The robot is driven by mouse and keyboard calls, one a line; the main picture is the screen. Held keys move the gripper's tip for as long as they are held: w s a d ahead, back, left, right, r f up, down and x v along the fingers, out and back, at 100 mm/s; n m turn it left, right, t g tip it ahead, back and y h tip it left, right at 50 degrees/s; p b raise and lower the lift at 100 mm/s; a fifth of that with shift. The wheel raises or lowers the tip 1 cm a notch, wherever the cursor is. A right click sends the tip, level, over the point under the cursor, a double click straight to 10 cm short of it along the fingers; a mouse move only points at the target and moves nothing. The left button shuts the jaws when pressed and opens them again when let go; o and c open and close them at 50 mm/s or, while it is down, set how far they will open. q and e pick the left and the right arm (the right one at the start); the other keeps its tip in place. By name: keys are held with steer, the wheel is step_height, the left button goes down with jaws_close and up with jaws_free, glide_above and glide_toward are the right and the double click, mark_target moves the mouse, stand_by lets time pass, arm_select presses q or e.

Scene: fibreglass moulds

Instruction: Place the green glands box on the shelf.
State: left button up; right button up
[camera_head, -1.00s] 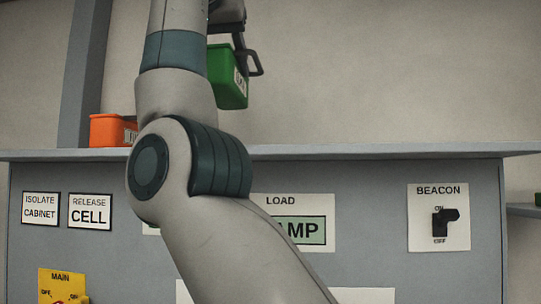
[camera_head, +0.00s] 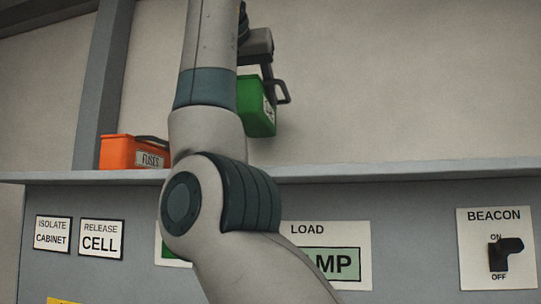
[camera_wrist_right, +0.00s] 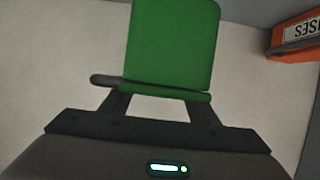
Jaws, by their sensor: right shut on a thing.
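The green box (camera_head: 257,107) hangs above the shelf (camera_head: 400,171), to the right of my right arm in the head view. A white label on its side is only partly visible and I cannot read it. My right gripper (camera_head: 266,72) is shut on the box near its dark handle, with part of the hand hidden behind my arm. In the right wrist view the green box (camera_wrist_right: 173,45) sits in front of the right gripper (camera_wrist_right: 155,90). A gap shows between the box bottom and the shelf in the head view. My left gripper is out of view.
An orange box labelled FUSES (camera_head: 135,152) stands on the shelf to the left, and also shows in the right wrist view (camera_wrist_right: 296,38). A grey upright (camera_head: 103,85) rises behind it. The shelf right of my arm looks clear. A panel with a BEACON switch (camera_head: 503,252) is below.

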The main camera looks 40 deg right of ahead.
mark_target(252, 126)
steer(key=shift+f, duration=0.45)
step_height(252, 126, down, 4)
steer(key=shift+w+a+r, duration=0.1)
steer(key=shift+f, duration=0.6)
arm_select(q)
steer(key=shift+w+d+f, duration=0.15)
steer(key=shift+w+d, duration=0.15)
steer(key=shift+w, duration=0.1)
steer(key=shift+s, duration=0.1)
arm_select(e)
steer(key=shift+f, duration=0.1)
steer(key=shift+f, duration=1.7)
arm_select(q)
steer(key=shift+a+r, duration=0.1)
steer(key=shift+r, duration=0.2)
arm_select(e)
steer(key=shift+f, duration=0.1)
